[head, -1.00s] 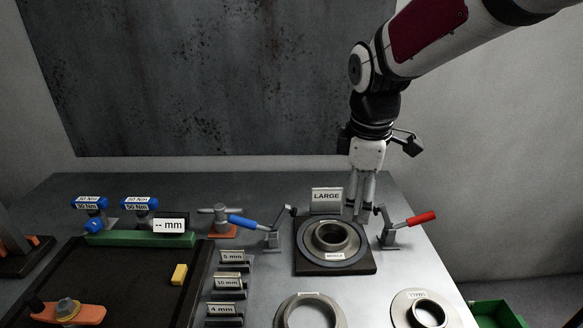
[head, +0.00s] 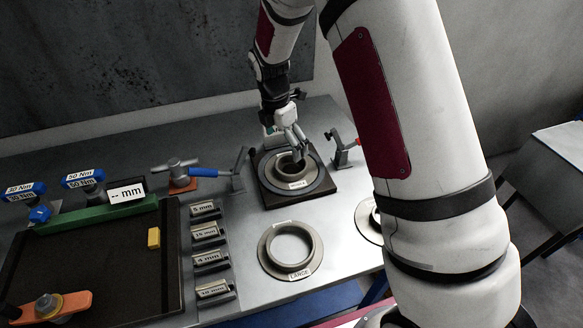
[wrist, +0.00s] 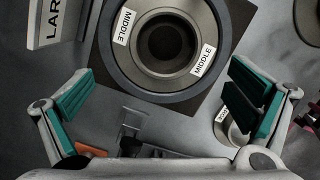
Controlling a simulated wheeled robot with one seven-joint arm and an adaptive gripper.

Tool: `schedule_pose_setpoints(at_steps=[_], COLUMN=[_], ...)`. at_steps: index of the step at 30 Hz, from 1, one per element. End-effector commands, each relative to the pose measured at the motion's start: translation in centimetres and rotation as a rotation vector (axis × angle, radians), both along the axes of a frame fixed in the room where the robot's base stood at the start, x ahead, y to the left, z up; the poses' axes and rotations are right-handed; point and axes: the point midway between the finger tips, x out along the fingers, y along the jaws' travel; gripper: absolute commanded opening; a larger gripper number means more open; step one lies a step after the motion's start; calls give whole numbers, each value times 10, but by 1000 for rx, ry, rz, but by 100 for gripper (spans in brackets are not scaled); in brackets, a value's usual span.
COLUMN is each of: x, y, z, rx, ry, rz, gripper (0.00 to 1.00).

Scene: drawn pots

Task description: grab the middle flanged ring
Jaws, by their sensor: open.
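The middle flanged ring (head: 279,174) is grey and round, with a raised collar and a dark bore. It lies flat in a round seat on a dark square base (head: 322,191). In the wrist view the ring (wrist: 131,58) carries two "MIDDLE" labels and lies at the top centre, beyond the fingertips. My gripper (head: 291,146) is over the back part of the ring in the head view, partly covering it. In the wrist view its green-padded fingers (wrist: 164,88) are wide apart with nothing between them. Whether a fingertip touches anything I cannot tell.
Toggle clamps with a blue handle (head: 205,173) and a red handle flank the base. A ring labelled "LARGE" (head: 269,251) lies in front on the bench. Another ring (head: 366,222) is partly hidden by my arm. A "LARGE" sign (wrist: 47,22) stands close by my left finger.

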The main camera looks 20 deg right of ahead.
Motion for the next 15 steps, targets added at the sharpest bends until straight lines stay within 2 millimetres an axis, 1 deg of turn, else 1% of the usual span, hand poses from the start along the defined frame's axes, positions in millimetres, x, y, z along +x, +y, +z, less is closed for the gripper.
schedule_pose_setpoints(at_steps=[1, 3, 11, 15], x=[-1, 0, -1, -5], y=[-1, -3, -6, -12], z=[-8, -16, -32, -48], rx=[-1, -1, -1, -1], ry=[3, 2, 2, 3], rz=[0, -1, -2, -4], gripper=[99, 99, 99, 99])
